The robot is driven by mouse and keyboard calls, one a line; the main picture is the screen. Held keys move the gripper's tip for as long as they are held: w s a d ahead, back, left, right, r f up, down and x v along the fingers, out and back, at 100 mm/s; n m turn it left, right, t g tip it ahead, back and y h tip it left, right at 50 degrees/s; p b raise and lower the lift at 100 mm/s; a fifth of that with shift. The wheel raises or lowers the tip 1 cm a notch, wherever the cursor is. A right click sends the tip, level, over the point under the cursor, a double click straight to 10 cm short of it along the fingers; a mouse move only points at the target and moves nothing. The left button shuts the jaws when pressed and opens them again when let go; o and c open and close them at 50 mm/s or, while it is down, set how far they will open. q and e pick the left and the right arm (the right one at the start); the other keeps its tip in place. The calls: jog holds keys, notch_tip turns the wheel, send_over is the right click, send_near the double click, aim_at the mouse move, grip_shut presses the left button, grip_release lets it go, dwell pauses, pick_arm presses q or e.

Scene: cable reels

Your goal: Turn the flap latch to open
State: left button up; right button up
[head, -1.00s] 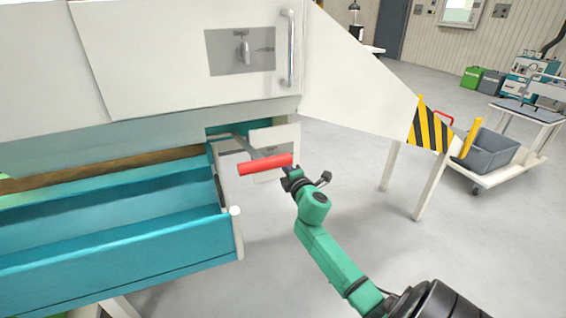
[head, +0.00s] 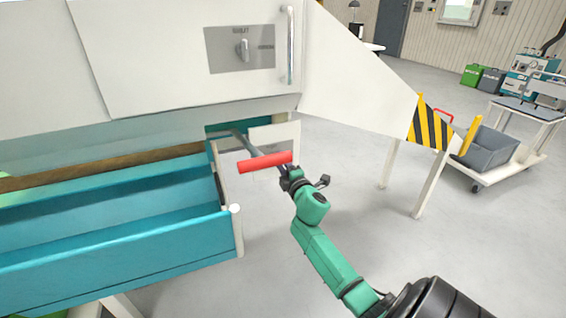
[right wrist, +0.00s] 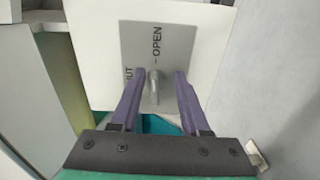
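The flap latch (right wrist: 153,86) is a small grey knob on a grey plate (right wrist: 140,45), in the right wrist view. The plate reads "OPEN" to the upper right of the knob, with a partly hidden word ending in "UT" at left. My right gripper (right wrist: 157,77) is open, with one purple finger on each side of the knob and a gap to both. In the head view my right gripper (head: 288,175) is beside a white panel (head: 275,135), near a red bar (head: 265,162); its fingertips are hard to make out there. My left gripper is not in view.
A teal tray (head: 120,255) juts out at left under the white machine body. A second knob (head: 243,50) is on the upper panel, beside a metal handle (head: 290,45). A striped guard (head: 430,125) and trolley (head: 515,130) stand right. Floor is clear below.

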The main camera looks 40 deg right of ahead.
jog(key=shift+r, duration=0.2)
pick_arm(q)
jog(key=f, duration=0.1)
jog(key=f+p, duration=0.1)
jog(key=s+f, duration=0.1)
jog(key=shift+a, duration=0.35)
pick_arm(e)
jog(key=v, duration=1.4)
jog(key=shift+s, duration=0.3)
jog(key=shift+a, duration=0.15)
